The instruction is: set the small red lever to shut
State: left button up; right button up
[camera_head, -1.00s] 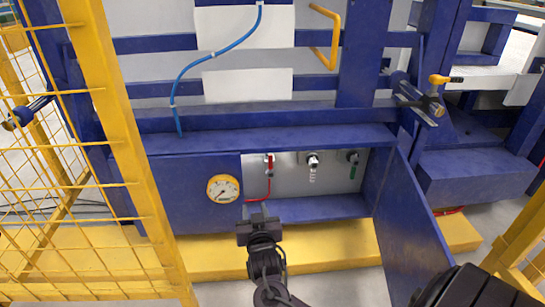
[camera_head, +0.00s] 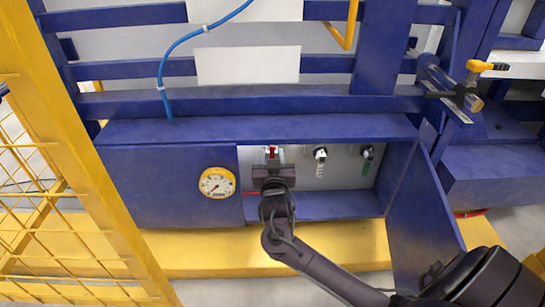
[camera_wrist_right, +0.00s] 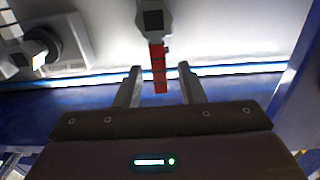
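The small red lever (camera_head: 272,152) is on a valve at the left of the open recess in the blue cabinet. My right gripper (camera_head: 272,160) is in front of it and hides its lower part in the head view. In the right wrist view the red lever (camera_wrist_right: 158,68) extends from a dark valve body (camera_wrist_right: 153,20) toward the gripper. The open right gripper (camera_wrist_right: 159,76) has one finger on each side of the lever's end, with visible gaps to both. My left gripper is not in view.
The open blue door (camera_head: 422,215) stands at the right. A round gauge (camera_head: 217,183) is left of the recess. Yellow mesh fencing (camera_head: 50,220) stands at the far left.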

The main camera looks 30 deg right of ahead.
jog(key=shift+x, duration=1)
jog(key=shift+c, duration=0.3)
grip_shut()
